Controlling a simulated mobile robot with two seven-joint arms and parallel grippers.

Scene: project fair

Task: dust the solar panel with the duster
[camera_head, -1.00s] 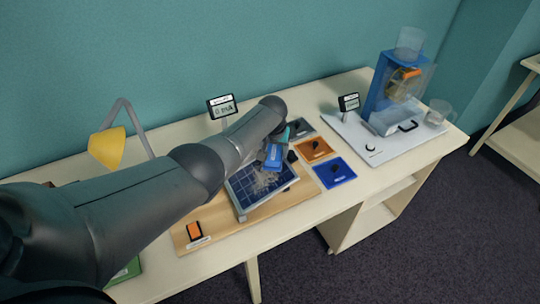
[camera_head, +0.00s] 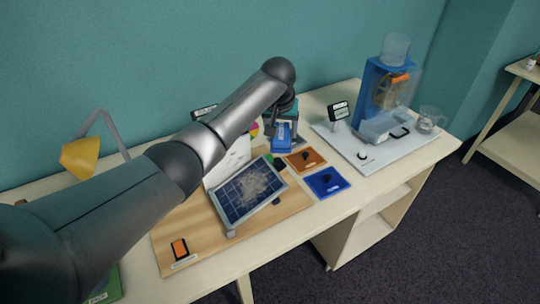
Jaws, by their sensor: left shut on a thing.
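The solar panel (camera_head: 235,203) is a dark blue gridded plate, tilted on a wooden board (camera_head: 210,237) in the middle of the table. A pale dusty patch lies on its middle and upper part. My left gripper (camera_head: 283,122) is behind and right of the panel, pointing down. It is shut on a blue block-like thing, which looks like the duster (camera_head: 281,140). The duster is clear of the panel's face, beyond its upper right corner. The arm partly hides the gripper. My right gripper is not in view.
An orange mat (camera_head: 317,156) and a blue mat (camera_head: 338,184) lie right of the panel. A white board (camera_head: 345,143) bears a blue-framed machine (camera_head: 372,88) and a clear mug (camera_head: 428,118). A yellow lamp (camera_head: 80,158) stands left. An orange switch (camera_head: 180,248) sits front left.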

